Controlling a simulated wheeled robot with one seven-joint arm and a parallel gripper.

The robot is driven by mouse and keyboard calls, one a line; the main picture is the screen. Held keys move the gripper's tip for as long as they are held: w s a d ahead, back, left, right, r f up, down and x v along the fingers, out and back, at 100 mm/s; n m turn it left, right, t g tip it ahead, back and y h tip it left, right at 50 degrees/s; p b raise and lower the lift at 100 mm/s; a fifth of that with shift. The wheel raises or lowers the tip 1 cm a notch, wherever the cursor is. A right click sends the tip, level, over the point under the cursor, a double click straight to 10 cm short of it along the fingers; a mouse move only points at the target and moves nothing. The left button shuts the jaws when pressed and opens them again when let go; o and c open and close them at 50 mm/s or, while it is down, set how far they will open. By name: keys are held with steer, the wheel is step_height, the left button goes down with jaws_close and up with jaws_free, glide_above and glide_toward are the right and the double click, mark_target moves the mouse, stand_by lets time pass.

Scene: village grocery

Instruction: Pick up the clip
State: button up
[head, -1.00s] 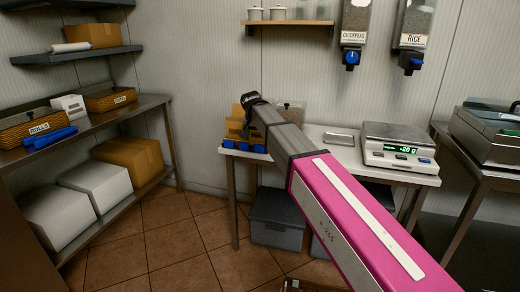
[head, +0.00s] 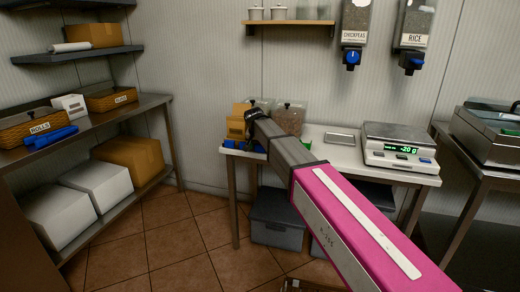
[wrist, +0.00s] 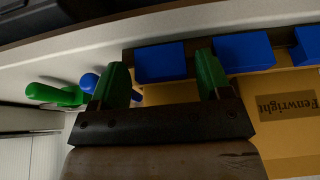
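In the wrist view my gripper (wrist: 159,66) shows two green fingers set well apart on a dark bar, with nothing visibly held between them. A green clip-like piece (wrist: 55,95) lies on the pale surface to the left of the fingers. A blue piece (wrist: 89,82) is beside it, partly hidden by the left finger. I cannot tell for sure which is the clip. Several blue blocks (wrist: 160,62) sit in a dark strip beyond the fingers. In the head view my arm hides most of the gripper over the table's left end.
A yellow-brown box (wrist: 285,130) with a label is close on the right of the wrist view. The white table (head: 345,158) also bears clear jars (head: 290,118), a metal tray (head: 343,139) and a scale (head: 400,150). Dark bins (head: 277,220) stand below.

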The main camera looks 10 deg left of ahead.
steer(key=c, duration=0.6)
steer(key=shift+r, duration=0.1)
